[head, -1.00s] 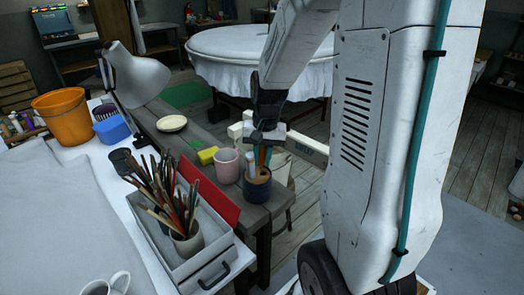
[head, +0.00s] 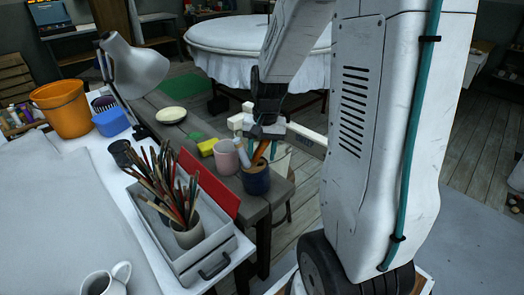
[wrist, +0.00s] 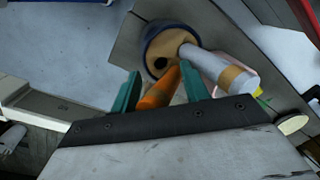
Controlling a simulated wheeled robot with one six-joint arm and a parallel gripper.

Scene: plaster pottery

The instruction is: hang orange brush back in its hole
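The orange brush (wrist: 160,88) lies slantwise between my gripper's teal fingers, with a gap showing beside it. My gripper (wrist: 162,84) looks open; it also shows in the head view (head: 268,132), just above the blue holder. The holder (head: 256,180) is a round blue cup with a wooden top (wrist: 172,50). One dark, empty hole (wrist: 160,64) shows in that top. The orange brush also shows in the head view (head: 263,150), tilted, its lower end at the holder top. Whether that end sits in a hole is hidden. A white-handled brush (wrist: 222,70) stands tilted in the holder.
A pink cup (head: 226,158) stands close beside the holder, with a yellow sponge (head: 208,146) behind it. A grey tray (head: 200,262) with a pot of several brushes and a red panel (head: 208,184) are at left. The holder is near the bench edge.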

